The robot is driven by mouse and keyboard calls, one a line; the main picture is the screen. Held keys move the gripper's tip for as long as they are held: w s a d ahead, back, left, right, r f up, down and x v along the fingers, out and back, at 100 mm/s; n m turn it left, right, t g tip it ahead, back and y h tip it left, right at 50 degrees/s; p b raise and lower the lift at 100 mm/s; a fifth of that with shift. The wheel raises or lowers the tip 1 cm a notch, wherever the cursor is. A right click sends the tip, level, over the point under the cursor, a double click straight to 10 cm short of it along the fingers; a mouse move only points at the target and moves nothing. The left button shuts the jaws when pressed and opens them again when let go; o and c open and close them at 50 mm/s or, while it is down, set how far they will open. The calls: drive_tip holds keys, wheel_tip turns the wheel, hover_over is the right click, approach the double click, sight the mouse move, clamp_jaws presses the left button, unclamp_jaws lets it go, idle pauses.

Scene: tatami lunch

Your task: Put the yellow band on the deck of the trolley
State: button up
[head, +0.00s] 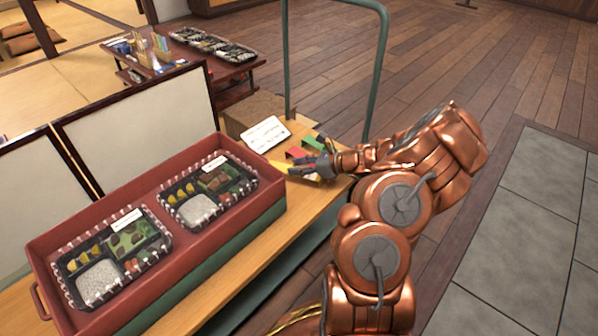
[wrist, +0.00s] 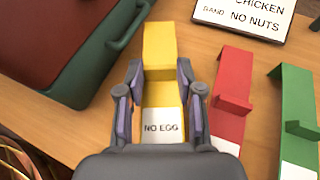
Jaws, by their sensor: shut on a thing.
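The yellow band (wrist: 160,45) is a folded strip with a white end reading "NO EGG". In the wrist view it lies between the two fingers of my gripper (wrist: 159,78), which is shut on it. In the head view my gripper (head: 322,167) is low over a wooden top, and a bit of the yellow band (head: 306,175) shows by the fingers. I cannot tell whether the band touches the wood. A teal handle frame (head: 381,40) rises at the far end of the wooden top (head: 245,290), with a teal strip below its right edge.
A red band (wrist: 232,95) and a green band (wrist: 297,110) lie to the right of the yellow one. A red tray (head: 268,193) with two bento boxes is on the left. Bare wood lies along the front right edge.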

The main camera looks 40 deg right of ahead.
drive_tip(key=shift+f, duration=0.7)
drive_tip(key=shift+r, duration=0.1)
drive_tip(key=o, duration=1)
drive_tip(key=shift+o, duration=0.2)
